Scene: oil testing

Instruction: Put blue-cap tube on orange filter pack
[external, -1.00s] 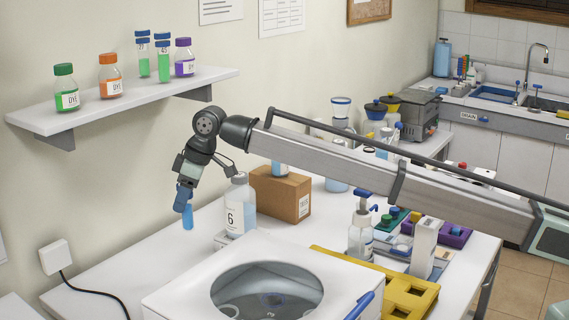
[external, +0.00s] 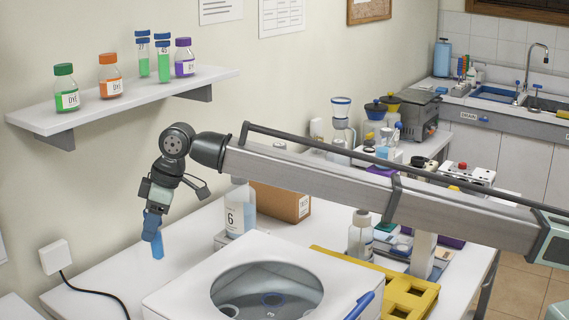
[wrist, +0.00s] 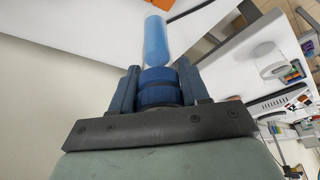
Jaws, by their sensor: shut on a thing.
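My gripper (external: 152,228) hangs above the left part of the white bench and is shut on a blue tube (external: 158,251). In the wrist view my gripper (wrist: 158,86) has its two dark blue fingers on either side of the blue cap (wrist: 158,76). The light-blue tube body (wrist: 156,40) points away from the cap, and in the external view it hangs nearly upright. An orange patch (wrist: 125,3) shows at the wrist view's top edge; I cannot tell whether it is the filter pack. No orange filter pack is clear in the external view.
A bottle marked 6 (external: 238,212) and a cardboard box (external: 284,203) stand right of my gripper. A white machine with a round window (external: 180,292) is in front. A yellow rack (external: 421,300) lies farther right. Bottles and blue-capped tubes stand on the wall shelf (external: 215,79).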

